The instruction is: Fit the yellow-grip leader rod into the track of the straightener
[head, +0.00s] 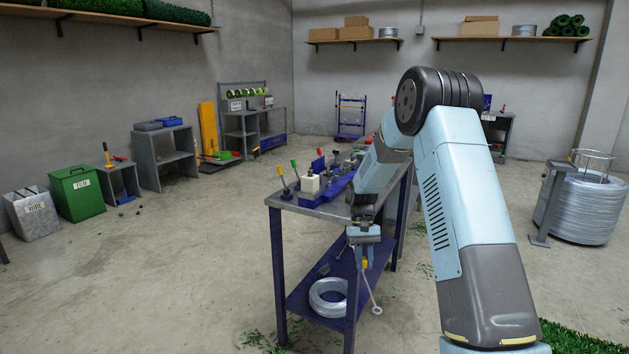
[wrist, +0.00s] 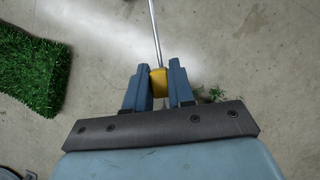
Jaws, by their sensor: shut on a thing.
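My gripper (wrist: 158,88) is shut on the yellow grip (wrist: 158,80) of the leader rod. The thin metal rod (wrist: 154,35) runs from the grip up out of the wrist view. In the head view my gripper (head: 364,262) hangs in front of the bench's near right corner. The rod (head: 371,288) slants down from it to a pale end, clear of the bench top. The straightener appears to be the blue unit (head: 338,184) on the bench top, with levers and a white block. Its track cannot be made out, and my arm hides part of the bench.
The blue-legged bench (head: 287,206) has a lower shelf with a wire coil (head: 328,297). A large wire spool (head: 588,207) stands at the right. Green turf (wrist: 30,70) lies on the floor. The floor left of the bench is mostly clear.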

